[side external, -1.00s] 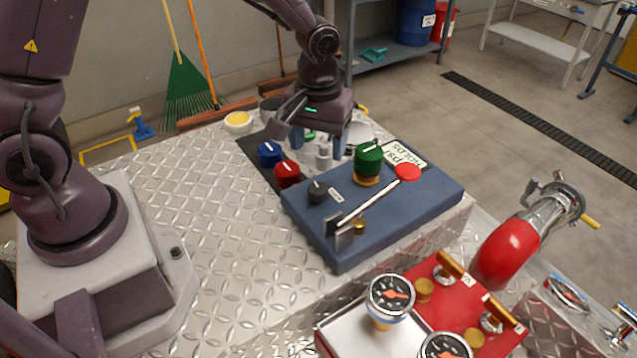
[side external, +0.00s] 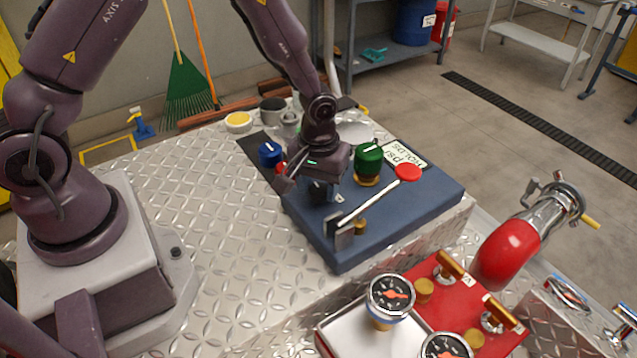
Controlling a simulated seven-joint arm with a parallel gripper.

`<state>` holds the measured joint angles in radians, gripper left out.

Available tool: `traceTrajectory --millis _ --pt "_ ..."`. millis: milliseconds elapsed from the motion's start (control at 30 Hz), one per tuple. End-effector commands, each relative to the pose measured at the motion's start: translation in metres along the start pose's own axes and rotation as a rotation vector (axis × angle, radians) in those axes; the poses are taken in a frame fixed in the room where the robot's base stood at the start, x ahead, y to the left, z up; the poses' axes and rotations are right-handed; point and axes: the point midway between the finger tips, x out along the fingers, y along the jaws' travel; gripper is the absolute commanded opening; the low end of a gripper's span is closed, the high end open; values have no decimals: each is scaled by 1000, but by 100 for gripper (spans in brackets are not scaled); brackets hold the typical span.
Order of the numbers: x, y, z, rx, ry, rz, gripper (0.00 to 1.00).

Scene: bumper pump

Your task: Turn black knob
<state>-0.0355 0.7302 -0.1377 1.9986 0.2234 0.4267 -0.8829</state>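My gripper (side external: 325,192) points down over the front left part of the blue panel (side external: 400,219), low above its surface. The black knob is hidden behind my gripper and its fingers, so I cannot tell whether the fingers touch it. The finger gap is too small and dark to read. The green knob (side external: 369,160) on its brass base stands just right of my gripper. A metal lever (side external: 372,202) with a red round end (side external: 408,172) slants up in front of it.
A blue knob (side external: 269,153) stands behind and left of my gripper, with a red knob (side external: 280,170) partly hidden. The metal table (side external: 220,230) at left is clear.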

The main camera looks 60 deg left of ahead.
Motion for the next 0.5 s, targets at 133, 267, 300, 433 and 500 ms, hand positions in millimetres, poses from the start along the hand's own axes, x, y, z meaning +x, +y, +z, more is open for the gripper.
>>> traceTrajectory --millis 133,267,300,433,500 --pt "0 0 0 0 0 0 15" --pt "0 0 0 2 0 0 16" --pt "0 0 0 5 0 0 16" --pt "0 0 0 29 0 0 16" --pt "0 0 0 54 0 0 16"
